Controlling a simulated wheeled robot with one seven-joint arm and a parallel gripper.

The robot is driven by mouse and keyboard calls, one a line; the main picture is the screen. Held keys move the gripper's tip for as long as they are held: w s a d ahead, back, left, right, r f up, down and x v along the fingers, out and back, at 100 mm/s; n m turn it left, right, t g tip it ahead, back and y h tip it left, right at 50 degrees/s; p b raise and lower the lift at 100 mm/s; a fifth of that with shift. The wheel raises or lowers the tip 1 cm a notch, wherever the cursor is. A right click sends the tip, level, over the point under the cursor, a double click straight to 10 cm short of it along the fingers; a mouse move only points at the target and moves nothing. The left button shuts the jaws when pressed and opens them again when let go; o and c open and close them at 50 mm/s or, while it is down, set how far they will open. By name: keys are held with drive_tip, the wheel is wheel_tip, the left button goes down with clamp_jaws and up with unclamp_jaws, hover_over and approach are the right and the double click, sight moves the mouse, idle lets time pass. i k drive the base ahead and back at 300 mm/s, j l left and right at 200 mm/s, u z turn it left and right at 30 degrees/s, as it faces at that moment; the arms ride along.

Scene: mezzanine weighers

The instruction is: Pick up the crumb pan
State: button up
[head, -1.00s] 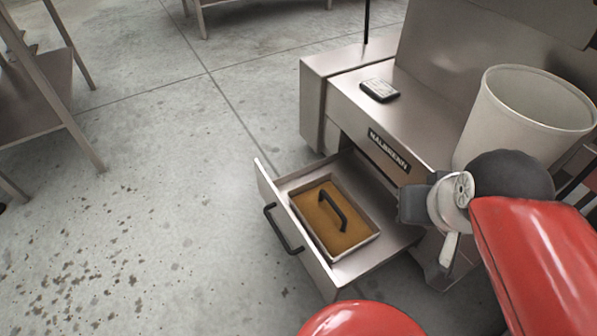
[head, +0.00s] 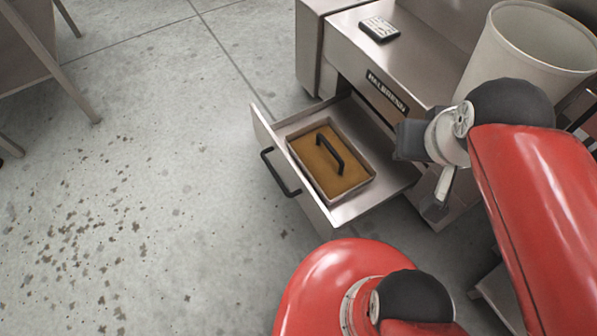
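The crumb pan (head: 361,187) is a shallow rectangular metal tray with a tan-brown inside and a black bar handle (head: 331,153) across its middle. It sits inside the open drawer (head: 333,214), which is pulled out from the front of the metal machine and has its own black handle (head: 280,172) on the front panel. My gripper (head: 420,175) is at the right of the drawer, partly hidden by my own wrist, above or beside the machine's side. It is apart from the pan. I cannot make out whether its fingers are open or shut.
The steel machine (head: 385,62) stands behind the drawer, with a small dark device (head: 379,29) on top. A large pale bin (head: 520,50) is at the upper right. A metal stand (head: 60,65) is at the upper left. The concrete floor (head: 160,190) to the left is open.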

sight(335, 167)
drive_tip(key=k+j, duration=0.1)
drive_tip(key=j, duration=0.15)
drive_tip(key=k+j+z, duration=0.1)
drive_tip(key=j, duration=0.2)
drive_tip(key=j+z, duration=0.15)
drive_tip(key=j, duration=0.55)
drive_tip(key=k+j+z, duration=0.15)
drive_tip(key=j, duration=0.55)
drive_tip(key=i+j+z, duration=0.25)
drive_tip(key=i+j, duration=0.25)
